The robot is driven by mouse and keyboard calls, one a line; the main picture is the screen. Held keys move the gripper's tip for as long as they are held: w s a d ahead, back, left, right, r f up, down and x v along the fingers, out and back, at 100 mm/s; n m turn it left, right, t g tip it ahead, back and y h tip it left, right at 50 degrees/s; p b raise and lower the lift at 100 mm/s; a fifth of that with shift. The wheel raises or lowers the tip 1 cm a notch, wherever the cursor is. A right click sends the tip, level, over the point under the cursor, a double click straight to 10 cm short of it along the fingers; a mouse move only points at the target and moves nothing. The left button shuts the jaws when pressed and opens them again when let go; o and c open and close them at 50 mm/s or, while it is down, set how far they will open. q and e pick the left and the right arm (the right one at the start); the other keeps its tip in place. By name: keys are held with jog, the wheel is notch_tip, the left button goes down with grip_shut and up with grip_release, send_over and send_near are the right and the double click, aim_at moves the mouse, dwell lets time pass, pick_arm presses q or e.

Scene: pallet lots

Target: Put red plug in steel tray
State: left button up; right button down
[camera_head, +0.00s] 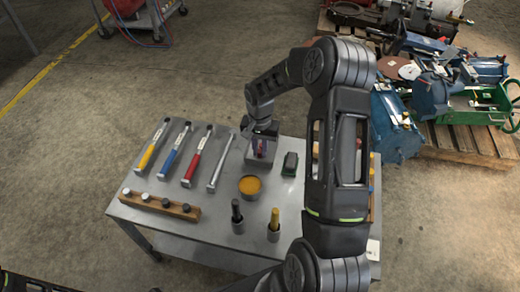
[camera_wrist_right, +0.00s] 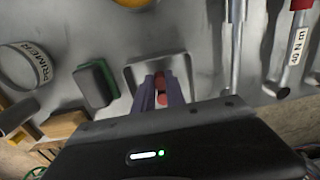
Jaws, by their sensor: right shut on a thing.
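A red plug (camera_wrist_right: 161,90) shows between the fingers of my right gripper (camera_wrist_right: 161,100) in the wrist view. In the head view my right gripper (camera_head: 263,143) is over the back middle of the table, with a bit of red between its fingers. It is shut on the plug. The steel tray (camera_wrist_right: 178,57) is a shallow grey tray just beyond and below the fingertips in the wrist view. In the head view the tray (camera_head: 258,164) is partly hidden by the gripper. I cannot tell whether the plug touches the tray.
On the grey table (camera_head: 190,230), several wrenches (camera_head: 172,152) lie left of the tray. A wooden block (camera_head: 160,205) is at front left. An orange-filled cup (camera_head: 250,186) is in front, and a green-black block (camera_head: 290,163) stands to the right. My right arm hides the table's right part.

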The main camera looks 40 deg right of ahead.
aim_at(260, 152)
jog(key=c, duration=1.4)
grip_release()
jog(key=shift+r, duration=0.1)
notch_tip(260, 152, up, 12)
jog(key=shift+f+p, duration=0.1)
jog(key=shift+p, duration=0.7)
